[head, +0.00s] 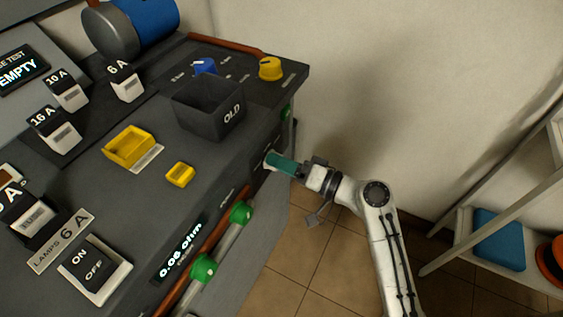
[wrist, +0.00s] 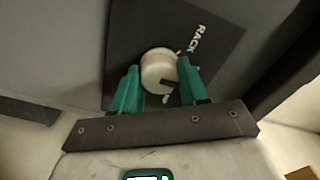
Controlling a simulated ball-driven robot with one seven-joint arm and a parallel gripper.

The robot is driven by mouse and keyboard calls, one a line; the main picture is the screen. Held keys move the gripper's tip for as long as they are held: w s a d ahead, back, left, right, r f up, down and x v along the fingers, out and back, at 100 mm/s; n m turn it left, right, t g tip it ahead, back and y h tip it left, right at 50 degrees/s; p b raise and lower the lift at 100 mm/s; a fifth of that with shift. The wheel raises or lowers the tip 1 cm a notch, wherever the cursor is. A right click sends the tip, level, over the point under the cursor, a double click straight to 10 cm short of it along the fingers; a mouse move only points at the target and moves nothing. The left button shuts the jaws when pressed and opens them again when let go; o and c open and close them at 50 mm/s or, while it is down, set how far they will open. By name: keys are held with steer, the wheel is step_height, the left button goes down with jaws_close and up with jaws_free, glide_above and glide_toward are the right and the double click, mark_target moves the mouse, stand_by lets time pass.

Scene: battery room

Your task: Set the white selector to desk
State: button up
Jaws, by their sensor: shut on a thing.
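The white selector (wrist: 156,66) is a round knob on a dark plate (wrist: 214,62) on the front side of the bench. The word RACK reads at its upper right in the wrist view. Another bit of white lettering by the knob's lower edge is mostly hidden. A dark mark shows on the knob's lower right. My gripper (head: 272,161), with teal fingers, reaches the bench front from the right. In the wrist view its fingers stand on either side of the knob, shut on it. In the head view the fingers largely hide the knob.
The black OLD bin (head: 209,105), a yellow knob (head: 270,68) and a blue knob (head: 204,66) sit on the bench top above. A shelf rack (head: 500,205) stands at right; tiled floor between is clear.

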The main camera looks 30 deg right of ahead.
steer(key=o, duration=1.1)
steer(key=shift+c, duration=0.2)
steer(key=v, duration=1.1)
steer(key=shift+p, duration=0.3)
steer(key=shift+w, duration=0.1)
